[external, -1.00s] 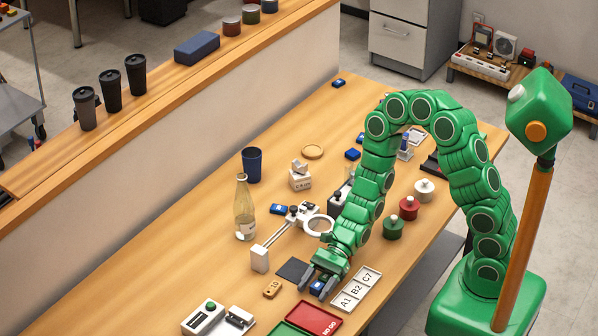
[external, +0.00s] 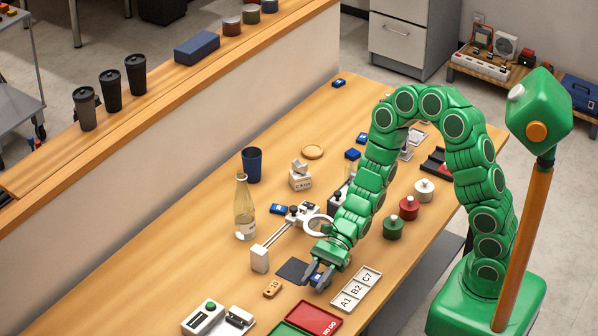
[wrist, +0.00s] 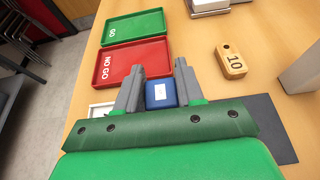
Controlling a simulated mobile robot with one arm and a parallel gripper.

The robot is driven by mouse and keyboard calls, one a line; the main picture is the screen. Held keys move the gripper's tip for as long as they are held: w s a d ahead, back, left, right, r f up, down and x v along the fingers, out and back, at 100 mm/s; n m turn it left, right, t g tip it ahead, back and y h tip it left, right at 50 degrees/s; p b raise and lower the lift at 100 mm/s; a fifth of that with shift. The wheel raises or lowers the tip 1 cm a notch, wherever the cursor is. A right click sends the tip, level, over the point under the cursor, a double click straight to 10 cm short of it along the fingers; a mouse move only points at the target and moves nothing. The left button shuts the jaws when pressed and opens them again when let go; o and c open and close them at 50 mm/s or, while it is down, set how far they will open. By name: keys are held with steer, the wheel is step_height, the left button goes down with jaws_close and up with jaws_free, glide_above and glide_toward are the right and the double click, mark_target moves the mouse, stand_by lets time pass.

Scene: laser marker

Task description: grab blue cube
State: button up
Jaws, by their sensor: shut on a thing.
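My gripper (external: 317,279) is low over the front part of the table, shut on a small blue cube (external: 316,280). In the wrist view the blue cube (wrist: 161,95) has a white label and sits between the two grey fingers of my gripper (wrist: 160,85). The fingers hide its sides. Whether its underside touches the table cannot be told.
A dark mat (external: 293,270) lies left of my gripper, and a white A1/B2/C7 tray (external: 348,307) lies right. A red NO GO tray (external: 313,319) and a green tray (wrist: 133,27) lie nearby. A wooden 10 tag (external: 272,288) and a magnifier stand (external: 259,260) are close.

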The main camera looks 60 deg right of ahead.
mark_target(316, 279)
steer(key=shift+r, duration=3.4)
